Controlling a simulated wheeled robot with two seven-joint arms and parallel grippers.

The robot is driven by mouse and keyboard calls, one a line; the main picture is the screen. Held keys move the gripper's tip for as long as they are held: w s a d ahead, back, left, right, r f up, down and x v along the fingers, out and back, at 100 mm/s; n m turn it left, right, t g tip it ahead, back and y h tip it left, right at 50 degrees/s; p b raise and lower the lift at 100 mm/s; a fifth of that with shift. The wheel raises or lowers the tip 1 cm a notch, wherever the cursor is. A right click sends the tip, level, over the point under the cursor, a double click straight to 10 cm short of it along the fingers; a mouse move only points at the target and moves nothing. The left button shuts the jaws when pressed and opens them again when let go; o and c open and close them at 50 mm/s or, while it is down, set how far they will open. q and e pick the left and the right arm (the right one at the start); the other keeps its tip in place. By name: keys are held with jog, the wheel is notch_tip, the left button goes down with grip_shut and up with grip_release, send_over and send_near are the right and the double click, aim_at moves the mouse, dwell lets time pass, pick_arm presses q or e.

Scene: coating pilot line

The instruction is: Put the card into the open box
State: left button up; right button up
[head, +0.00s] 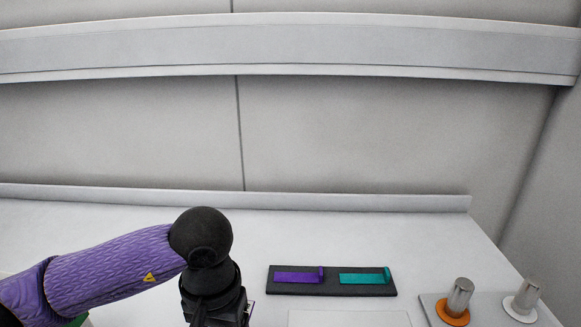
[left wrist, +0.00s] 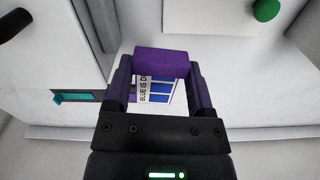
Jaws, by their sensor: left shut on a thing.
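My left gripper (left wrist: 163,82) points down at the bottom of the head view (head: 215,312). In the left wrist view its fingers are shut on a purple block spanning the space between them (left wrist: 163,62). A white card (left wrist: 145,88) with dark lettering starting "BLUE IS" and blue panels shows between the fingers; it appears to be held with the purple block, though the join is hidden. The rest of the lettering is hidden. I cannot make out an open box for certain in either view. My right gripper is not in view.
A black rack (head: 333,291) holds a purple strip (head: 296,278) and a teal strip (head: 362,278), each with a raised end. A pale panel (head: 350,319) lies in front. Metal posts (head: 461,297) stand at right. A green knob (left wrist: 266,10) is on a white surface.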

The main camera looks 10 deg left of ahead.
pick_arm(q)
jog(key=w+a+f+n+b, duration=0.1)
jog(key=w+a+n, duration=0.35)
jog(key=n, duration=0.35)
jog(key=n+b, duration=0.2)
jog(key=n, duration=0.9)
send_over(184, 324)
jog(key=s+d, duration=0.2)
notch_tip(184, 324, down, 2)
jog(key=f, duration=0.3)
jog(key=f+b, duration=0.1)
jog(key=f, duration=0.3)
jog(key=f+b, duration=0.1)
jog(key=f, duration=0.2)
jog(key=shift+w+a+f, duration=0.2)
jog(key=shift+a, duration=0.15)
jog(key=shift+r, duration=0.15)
